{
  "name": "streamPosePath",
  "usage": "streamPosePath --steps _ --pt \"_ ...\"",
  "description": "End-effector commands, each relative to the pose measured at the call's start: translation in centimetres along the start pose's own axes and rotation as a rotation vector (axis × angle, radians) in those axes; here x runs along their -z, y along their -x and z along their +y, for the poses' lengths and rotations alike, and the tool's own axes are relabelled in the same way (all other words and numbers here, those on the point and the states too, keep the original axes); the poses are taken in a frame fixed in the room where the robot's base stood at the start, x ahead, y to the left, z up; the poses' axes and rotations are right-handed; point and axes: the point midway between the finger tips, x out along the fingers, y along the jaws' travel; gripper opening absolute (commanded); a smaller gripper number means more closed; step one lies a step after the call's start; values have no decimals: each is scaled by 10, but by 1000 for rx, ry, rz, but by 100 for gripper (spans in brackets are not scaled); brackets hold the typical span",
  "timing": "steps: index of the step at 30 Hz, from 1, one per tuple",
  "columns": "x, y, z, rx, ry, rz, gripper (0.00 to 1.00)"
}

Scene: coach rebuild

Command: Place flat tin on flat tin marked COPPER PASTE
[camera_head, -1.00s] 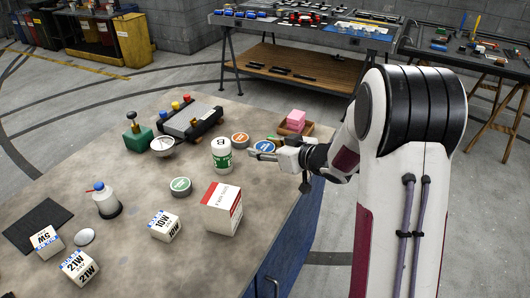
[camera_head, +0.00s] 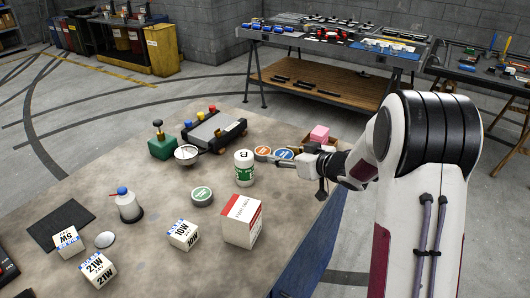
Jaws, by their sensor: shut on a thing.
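A flat tin with a blue lid (camera_head: 284,154) is in the jaws of my gripper (camera_head: 281,160), which is shut on it. It seems to be slightly above the bench, close to the right of a flat tin with an orange lid (camera_head: 263,153). A flat tin with a green lid (camera_head: 202,196) lies nearer the front, left of a red-and-white box. The lid lettering is too small to read, so I cannot tell which tin is marked COPPER PASTE.
Behind my gripper is a tray with pink blocks (camera_head: 319,134). The red-and-white box (camera_head: 242,221) stands in front. A scale (camera_head: 214,131) is behind left.

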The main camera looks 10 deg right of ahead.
Motion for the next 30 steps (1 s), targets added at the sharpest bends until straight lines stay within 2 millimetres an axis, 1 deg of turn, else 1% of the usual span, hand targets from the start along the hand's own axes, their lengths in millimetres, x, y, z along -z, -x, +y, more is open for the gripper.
streamPosePath --steps 3,21,27,30 --pt "9 -17 6 6 2 -2 22" --pt "60 -100 34 -6 -1 -7 22" --pt "77 -122 40 -19 -2 0 22" --pt "83 -130 42 -24 -4 4 22"
